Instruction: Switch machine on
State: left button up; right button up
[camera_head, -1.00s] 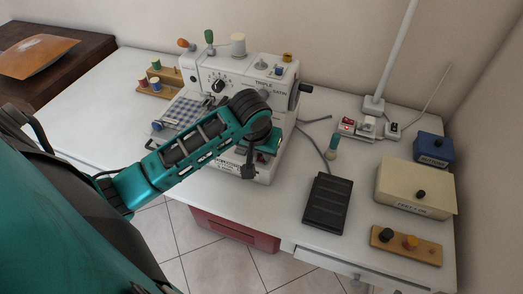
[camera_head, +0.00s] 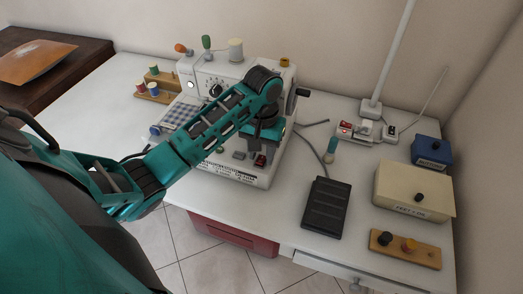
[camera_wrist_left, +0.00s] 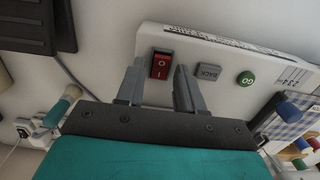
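The white sewing machine (camera_head: 232,72) stands on the white table, partly hidden behind my left arm. On its base is a red rocker switch (camera_head: 260,160), marked O and I; it also shows in the left wrist view (camera_wrist_left: 161,65). I cannot tell which side is pressed. My left gripper (camera_head: 262,138) is over the base, above the switch. In the left wrist view, my left gripper (camera_wrist_left: 160,82) is open and empty, with its fingertips to either side of the switch. A grey BACK button (camera_wrist_left: 208,72) and a green GO button (camera_wrist_left: 245,78) sit beside the switch. My right gripper is not in view.
A black foot pedal (camera_head: 325,207) lies right of the machine. A power strip (camera_head: 366,131) with a red switch stands behind it. A beige box (camera_head: 413,190), blue box (camera_head: 431,150) and wooden knob board (camera_head: 405,250) line the right edge. Thread spools (camera_head: 153,88) stand left.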

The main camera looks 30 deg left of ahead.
pick_arm(q)
jog(key=shift+o, duration=0.5)
jog(key=shift+s, duration=0.1)
